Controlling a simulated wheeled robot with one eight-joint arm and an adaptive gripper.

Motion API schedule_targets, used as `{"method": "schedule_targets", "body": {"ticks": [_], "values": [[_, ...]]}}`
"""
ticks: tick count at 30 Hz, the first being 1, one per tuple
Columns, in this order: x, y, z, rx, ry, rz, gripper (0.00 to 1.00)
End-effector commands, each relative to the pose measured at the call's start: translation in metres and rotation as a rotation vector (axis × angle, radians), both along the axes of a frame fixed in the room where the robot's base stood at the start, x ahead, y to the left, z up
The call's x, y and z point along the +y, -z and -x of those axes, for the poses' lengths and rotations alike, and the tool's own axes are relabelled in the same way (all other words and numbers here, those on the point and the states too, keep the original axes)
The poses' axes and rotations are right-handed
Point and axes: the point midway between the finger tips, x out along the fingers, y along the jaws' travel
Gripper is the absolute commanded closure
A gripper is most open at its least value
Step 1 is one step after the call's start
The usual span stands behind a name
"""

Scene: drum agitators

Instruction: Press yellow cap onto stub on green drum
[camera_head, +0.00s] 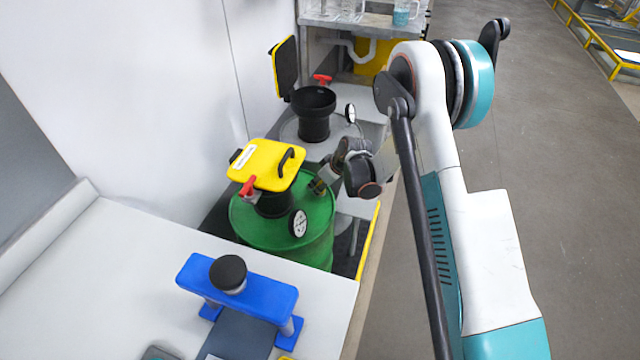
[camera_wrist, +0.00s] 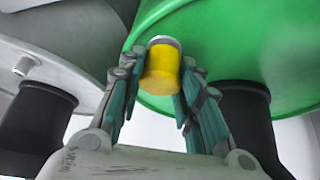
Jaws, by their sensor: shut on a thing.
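The green drum (camera_head: 318,246) stands beyond the white table, with a black neck and a yellow square lid on top. My gripper (camera_head: 322,184) is low at the right side of the drum's top in the head view. In the wrist view my gripper (camera_wrist: 161,76) is shut on the yellow cap (camera_wrist: 161,70), with a finger on each side. A grey rim shows at one end of the cap, against the green drum (camera_wrist: 225,40). I cannot tell whether that rim is the stub or part of the cap. In the head view the fingertips are small and the cap cannot be made out.
A grey drum with a black open neck (camera_head: 314,112) stands behind; its bare stub (camera_wrist: 26,65) shows in the wrist view. The yellow lid (camera_head: 266,164) and dial (camera_head: 299,223) are close to my gripper. A blue stand (camera_head: 236,285) is on the table (camera_head: 120,270).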

Motion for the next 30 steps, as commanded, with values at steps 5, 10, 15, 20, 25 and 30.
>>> {"method": "schedule_targets", "body": {"ticks": [5, 10, 15, 20, 25, 30], "values": [[0.0, 0.0021, 0.0, 0.0, 0.0, 0.0, 0.83], [0.0, 0.0039, 0.0, 0.0, 0.0, 0.0, 0.83], [-0.0001, 0.0057, 0.0, 0.0, 0.0, 0.0, 0.83], [0.0, 0.0074, 0.0001, 0.0, 0.0, 0.0, 0.83], [-0.0001, 0.0094, 0.0002, 0.0, 0.0, 0.0, 0.82], [-0.0001, 0.0103, 0.0003, 0.001, 0.0, 0.001, 0.85]]}}
